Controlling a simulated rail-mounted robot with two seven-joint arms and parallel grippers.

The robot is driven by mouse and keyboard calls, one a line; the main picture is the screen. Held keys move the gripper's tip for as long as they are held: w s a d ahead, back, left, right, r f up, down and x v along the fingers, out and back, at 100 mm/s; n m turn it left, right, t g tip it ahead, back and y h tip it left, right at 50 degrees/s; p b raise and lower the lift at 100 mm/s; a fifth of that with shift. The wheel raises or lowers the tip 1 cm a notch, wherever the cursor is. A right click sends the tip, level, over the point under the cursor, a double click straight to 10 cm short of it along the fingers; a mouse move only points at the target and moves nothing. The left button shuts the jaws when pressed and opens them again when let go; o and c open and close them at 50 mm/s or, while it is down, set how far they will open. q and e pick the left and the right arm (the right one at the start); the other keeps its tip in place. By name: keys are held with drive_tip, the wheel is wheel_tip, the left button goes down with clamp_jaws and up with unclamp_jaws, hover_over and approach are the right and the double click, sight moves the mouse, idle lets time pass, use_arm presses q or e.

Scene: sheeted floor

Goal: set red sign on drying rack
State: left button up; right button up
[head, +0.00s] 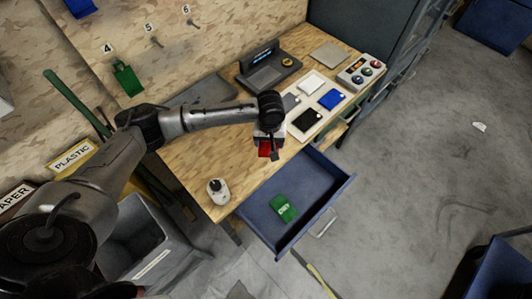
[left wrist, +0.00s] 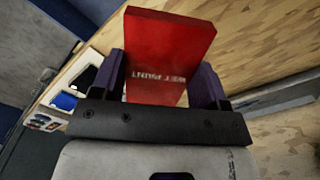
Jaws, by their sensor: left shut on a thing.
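My left gripper (head: 268,143) is above the wooden workbench, near its front edge. It is shut on a red sign (head: 265,150), which is mostly hidden behind the gripper in the head view. The left wrist view shows the sign (left wrist: 168,45) as a red block with pale lettering that seems to read "WET PAINT", tilted between the two purple fingers (left wrist: 158,82). I cannot clearly make out a drying rack; a dark grey flat piece (head: 200,92) lies at the back of the bench, partly behind my arm. My right gripper is not in view.
A blue drawer (head: 315,185) stands open, holding a green tag (head: 284,208). A pale tray (head: 318,120) with dark and blue cards, a button box (head: 361,73) and a dark device (head: 268,70) occupy the bench's right. A white bottle (head: 218,190) stands at front left.

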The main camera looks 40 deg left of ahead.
use_arm(q)
drive_tip(key=b, duration=0.2)
hover_over(266, 159)
wheel_tip(266, 159, down, 4)
drive_tip(key=f, duration=0.1)
wheel_tip(266, 159, down, 5)
drive_tip(key=b, duration=0.7)
drive_tip(key=shift+b, duration=0.4)
drive_tip(key=shift+f+b, duration=0.5)
drive_tip(key=shift+b, duration=0.5)
drive_tip(key=shift+f, duration=0.55)
drive_tip(key=o, duration=0.9)
drive_tip(key=shift+o, duration=0.8)
